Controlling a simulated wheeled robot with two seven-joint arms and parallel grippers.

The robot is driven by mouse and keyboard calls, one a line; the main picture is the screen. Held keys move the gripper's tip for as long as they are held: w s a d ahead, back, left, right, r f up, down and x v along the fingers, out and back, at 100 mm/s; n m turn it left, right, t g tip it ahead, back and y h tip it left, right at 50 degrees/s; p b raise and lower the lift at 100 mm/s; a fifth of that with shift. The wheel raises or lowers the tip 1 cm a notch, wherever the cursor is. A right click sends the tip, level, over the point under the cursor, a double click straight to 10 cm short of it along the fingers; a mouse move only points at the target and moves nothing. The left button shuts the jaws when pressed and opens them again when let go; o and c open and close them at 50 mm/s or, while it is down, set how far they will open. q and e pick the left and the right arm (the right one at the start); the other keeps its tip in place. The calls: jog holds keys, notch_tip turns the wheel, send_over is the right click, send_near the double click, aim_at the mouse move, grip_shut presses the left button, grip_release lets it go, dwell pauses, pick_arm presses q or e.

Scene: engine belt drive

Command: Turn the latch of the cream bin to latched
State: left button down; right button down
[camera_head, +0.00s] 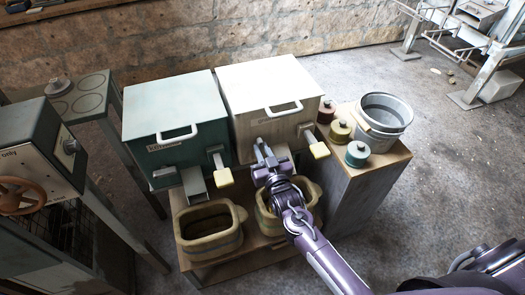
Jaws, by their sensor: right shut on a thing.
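The cream bin (270,85) stands to the right of the teal bin (170,108), its lid down, with a white handle (283,109) on the front. My right gripper (263,149) is at the left part of the cream bin's front, shut on the bin's latch. The fingers and wrist hide most of the latch, so its angle cannot be told. My left gripper is not in view.
Two open tan tubs stand below the bins, the left tub (209,236) clear and the right tub (312,193) partly behind my right arm. A metal bucket (385,112) and several lidded pots stand on the wooden cabinet (372,172) at right. The floor farther right is open.

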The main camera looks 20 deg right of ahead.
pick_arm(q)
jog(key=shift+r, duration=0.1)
pick_arm(e)
jog(key=shift+n, duration=0.3)
jog(key=shift+a+r+n+p, duration=0.1)
jog(key=shift+n+p, duration=0.5)
jog(key=shift+n, duration=0.3)
jog(key=shift+n+p, duration=0.35)
jog(key=shift+n, duration=0.55)
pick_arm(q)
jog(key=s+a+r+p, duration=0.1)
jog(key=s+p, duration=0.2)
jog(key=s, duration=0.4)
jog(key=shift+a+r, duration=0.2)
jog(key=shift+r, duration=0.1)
pick_arm(e)
jog(key=shift+a+f+n, duration=0.1)
jog(key=shift+f+n, duration=0.05)
jog(key=shift+n, duration=2.1)
jog(key=shift+a+f+n, duration=0.1)
jog(key=shift+f+n, duration=0.05)
jog(key=shift+n, duration=2.05)
jog(key=shift+a+f+n, duration=0.1)
jog(key=shift+f+n, duration=0.05)
jog(key=shift+n, duration=2.1)
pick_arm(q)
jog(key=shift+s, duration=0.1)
